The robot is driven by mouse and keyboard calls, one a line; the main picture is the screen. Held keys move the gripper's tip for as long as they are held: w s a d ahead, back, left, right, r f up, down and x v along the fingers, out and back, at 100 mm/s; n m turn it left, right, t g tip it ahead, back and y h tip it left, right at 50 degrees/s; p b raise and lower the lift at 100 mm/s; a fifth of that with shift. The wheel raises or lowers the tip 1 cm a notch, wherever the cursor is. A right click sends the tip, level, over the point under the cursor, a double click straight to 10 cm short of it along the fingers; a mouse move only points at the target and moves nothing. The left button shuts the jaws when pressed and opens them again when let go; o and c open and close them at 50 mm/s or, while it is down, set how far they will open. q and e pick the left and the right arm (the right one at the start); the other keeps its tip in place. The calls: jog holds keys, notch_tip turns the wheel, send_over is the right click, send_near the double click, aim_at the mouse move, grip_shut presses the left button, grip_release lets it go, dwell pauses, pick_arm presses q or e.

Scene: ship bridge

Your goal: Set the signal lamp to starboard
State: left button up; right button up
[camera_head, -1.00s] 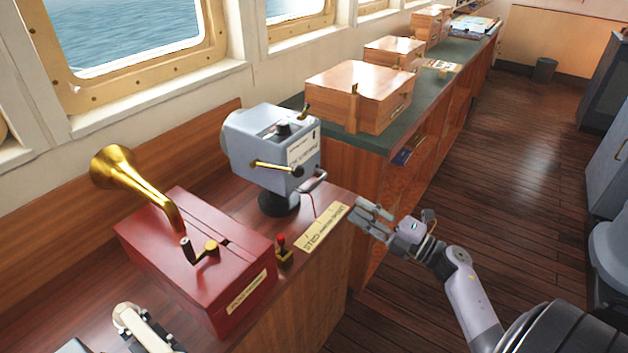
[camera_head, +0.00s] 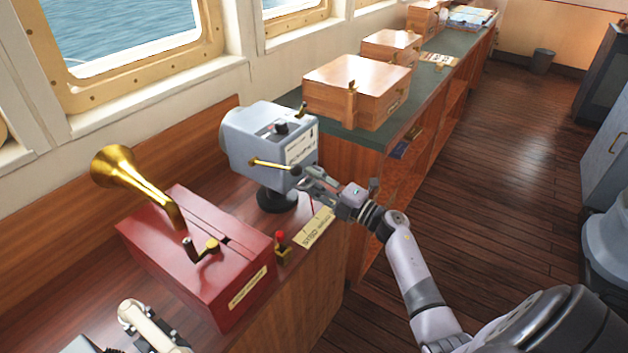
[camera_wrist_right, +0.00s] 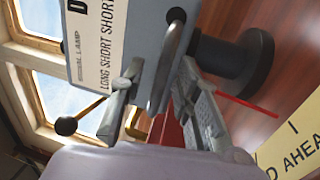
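The signal lamp (camera_head: 262,140) is a grey box on a black round foot on the wooden console. Its labelled end faces me and its other end points towards the window. A metal bar handle (camera_wrist_right: 170,65) is on the labelled end, and a brass lever (camera_head: 270,164) with a dark knob is beside it. A paper plate (camera_head: 314,228) marked STBD lies at the console edge. My right gripper (camera_head: 303,182) is at the handle; in the right wrist view its open fingers (camera_wrist_right: 160,78) stand either side of the bar. Contact is unclear.
A red box (camera_head: 195,255) with a brass horn (camera_head: 130,175) stands left of the lamp. A small red-topped switch (camera_head: 281,245) sits between box and plate. Wooden cases (camera_head: 357,90) line the green counter behind.

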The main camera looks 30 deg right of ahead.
jog(key=shift+c, duration=0.2)
grip_shut()
dwell(0.6)
